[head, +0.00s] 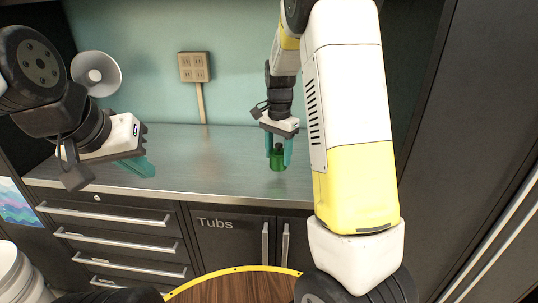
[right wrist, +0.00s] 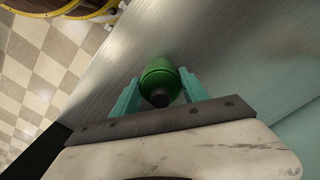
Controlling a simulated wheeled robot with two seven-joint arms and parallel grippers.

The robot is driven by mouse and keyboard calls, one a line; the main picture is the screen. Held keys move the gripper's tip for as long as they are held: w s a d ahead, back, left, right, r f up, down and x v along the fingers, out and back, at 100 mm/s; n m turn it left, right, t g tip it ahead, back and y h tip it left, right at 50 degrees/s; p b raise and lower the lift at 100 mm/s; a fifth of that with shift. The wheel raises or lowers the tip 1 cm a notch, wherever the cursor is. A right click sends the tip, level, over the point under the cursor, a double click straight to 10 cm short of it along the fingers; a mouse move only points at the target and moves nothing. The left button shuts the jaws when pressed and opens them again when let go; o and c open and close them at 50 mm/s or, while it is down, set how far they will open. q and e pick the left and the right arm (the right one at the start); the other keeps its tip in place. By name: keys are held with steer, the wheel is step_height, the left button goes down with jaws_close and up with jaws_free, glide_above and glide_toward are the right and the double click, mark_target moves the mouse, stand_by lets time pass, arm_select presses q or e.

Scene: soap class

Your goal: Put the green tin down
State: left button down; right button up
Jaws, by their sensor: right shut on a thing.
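The green tin (head: 277,160) is between the teal fingers of my right gripper (head: 279,152), over the metal counter near its front edge. In the right wrist view the green tin (right wrist: 159,76) shows from above, with a dark knob on top and a finger on each side. My right gripper (right wrist: 158,95) is shut on it. The tin looks upright; I cannot tell whether its base touches the counter. My left gripper (head: 140,166) is at the left, over the counter's front part, with its teal fingers seen from the side, so its opening does not show.
The metal counter (head: 215,150) is clear around the tin. Below it are drawers (head: 110,215) and a cupboard marked Tubs (head: 228,240). A white bucket (head: 18,275) stands at lower left, and a round wooden top (head: 235,288) is in front.

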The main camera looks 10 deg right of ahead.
mark_target(278, 162)
steer(key=shift+f, duration=1.65)
steer(key=shift+f, duration=0.1)
steer(key=o, duration=1.6)
step_height(278, 162, up, 12)
steer(key=shift+f, duration=0.1)
steer(key=s+r+n+t, duration=0.2)
steer(key=s+n, duration=0.1)
steer(key=s, duration=0.5)
steer(key=s+a+r+n+t+y, duration=0.1)
steer(key=s+r+n+t, duration=0.1)
steer(key=s, duration=0.6)
steer(key=s+a+r+n+t+y, duration=0.1)
steer(key=s+r+n+t, duration=0.1)
steer(key=s+n, duration=0.3)
steer(key=s+r, duration=0.1)
steer(key=s, duration=0.2)
steer(key=shift+s+r+n, duration=0.2)
steer(key=shift+r+n, duration=0.05)
steer(key=shift+n, duration=0.05)
